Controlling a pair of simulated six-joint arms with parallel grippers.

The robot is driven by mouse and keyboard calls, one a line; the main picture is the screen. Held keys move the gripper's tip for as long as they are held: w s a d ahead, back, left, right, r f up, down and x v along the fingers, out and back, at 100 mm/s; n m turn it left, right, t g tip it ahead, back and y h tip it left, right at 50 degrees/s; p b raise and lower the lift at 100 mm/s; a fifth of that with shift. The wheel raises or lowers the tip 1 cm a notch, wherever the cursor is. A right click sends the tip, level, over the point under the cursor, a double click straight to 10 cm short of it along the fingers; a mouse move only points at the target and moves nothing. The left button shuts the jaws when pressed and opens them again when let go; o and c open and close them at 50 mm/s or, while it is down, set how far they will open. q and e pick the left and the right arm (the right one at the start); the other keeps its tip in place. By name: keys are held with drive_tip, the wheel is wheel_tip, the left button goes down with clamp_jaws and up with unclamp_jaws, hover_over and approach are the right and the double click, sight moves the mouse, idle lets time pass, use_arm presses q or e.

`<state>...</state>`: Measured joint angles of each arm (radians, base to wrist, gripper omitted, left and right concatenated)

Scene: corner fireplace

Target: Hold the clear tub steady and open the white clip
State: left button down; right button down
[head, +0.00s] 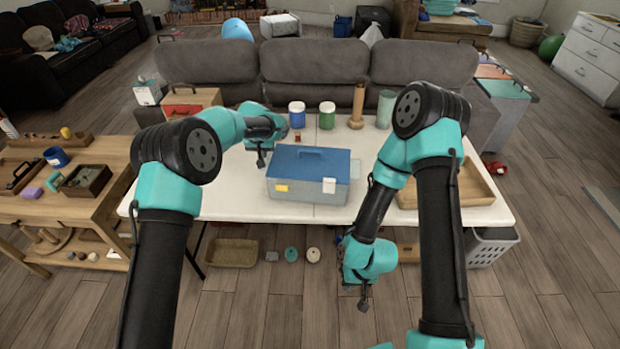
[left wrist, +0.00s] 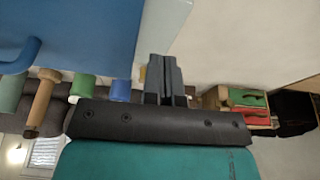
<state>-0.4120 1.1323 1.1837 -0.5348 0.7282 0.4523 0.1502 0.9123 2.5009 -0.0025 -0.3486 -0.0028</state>
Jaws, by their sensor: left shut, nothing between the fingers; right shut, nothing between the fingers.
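The clear tub (head: 305,196) looks greyish and stands upright on the white table, with a blue lid (head: 325,163) on it. The white clip (head: 329,186) is at the right of its front face; I cannot tell whether it is fastened. My left gripper (head: 262,161) is shut and empty, close by the tub's back left corner. In the left wrist view its shut fingers (left wrist: 160,75) are beside the blue lid (left wrist: 95,35), seen upside down. My right gripper (head: 363,304) is shut and empty, low in front of the table's front edge, apart from the tub.
Behind the tub stand a blue jar (head: 297,116), a green jar (head: 327,117), a wooden post (head: 357,105) and a pale green cylinder (head: 385,110). A wooden tray (head: 478,193) lies at the right. The table (head: 235,195) is bare left of the tub.

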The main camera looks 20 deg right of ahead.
use_arm(q)
drive_tip(key=shift+f, duration=0.8)
idle(0.6)
